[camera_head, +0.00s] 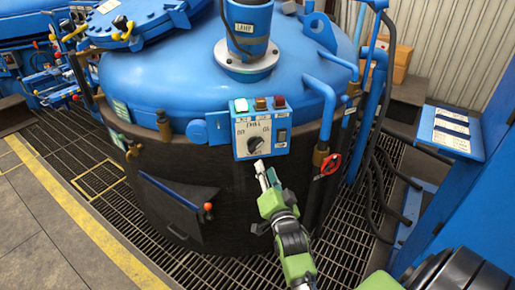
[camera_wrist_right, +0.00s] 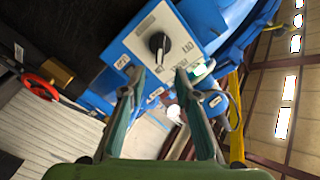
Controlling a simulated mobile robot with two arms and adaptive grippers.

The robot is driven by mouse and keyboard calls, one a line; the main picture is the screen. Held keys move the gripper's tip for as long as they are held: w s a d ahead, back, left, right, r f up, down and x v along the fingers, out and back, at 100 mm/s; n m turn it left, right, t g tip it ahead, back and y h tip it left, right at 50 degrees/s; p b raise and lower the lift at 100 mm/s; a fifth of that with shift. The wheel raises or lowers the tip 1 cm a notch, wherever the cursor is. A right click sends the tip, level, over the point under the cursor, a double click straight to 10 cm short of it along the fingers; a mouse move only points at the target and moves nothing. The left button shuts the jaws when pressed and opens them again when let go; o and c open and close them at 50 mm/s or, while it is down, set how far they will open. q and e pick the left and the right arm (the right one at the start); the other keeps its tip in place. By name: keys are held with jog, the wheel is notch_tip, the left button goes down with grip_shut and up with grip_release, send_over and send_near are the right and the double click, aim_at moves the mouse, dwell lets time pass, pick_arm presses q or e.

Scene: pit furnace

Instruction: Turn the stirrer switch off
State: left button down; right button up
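The control box (camera_head: 260,130) is blue with a pale front plate and is fixed to the front of the round blue vessel. A black rotary knob (camera_head: 255,144) sits low on its plate; it also shows in the right wrist view (camera_wrist_right: 158,43). My right gripper (camera_head: 266,171) is just below the box. In the right wrist view its two fingers (camera_wrist_right: 160,77) are apart and empty, short of the knob. My left gripper is out of view.
Black hoses (camera_head: 375,180) hang farther right, beside a blue panel (camera_head: 450,132). Grating surrounds the vessel.

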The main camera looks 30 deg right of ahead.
aim_at(257, 147)
jog(key=x, duration=1.2)
jog(key=shift+w, duration=0.4)
jog(key=shift+c, duration=0.3)
grip_shut()
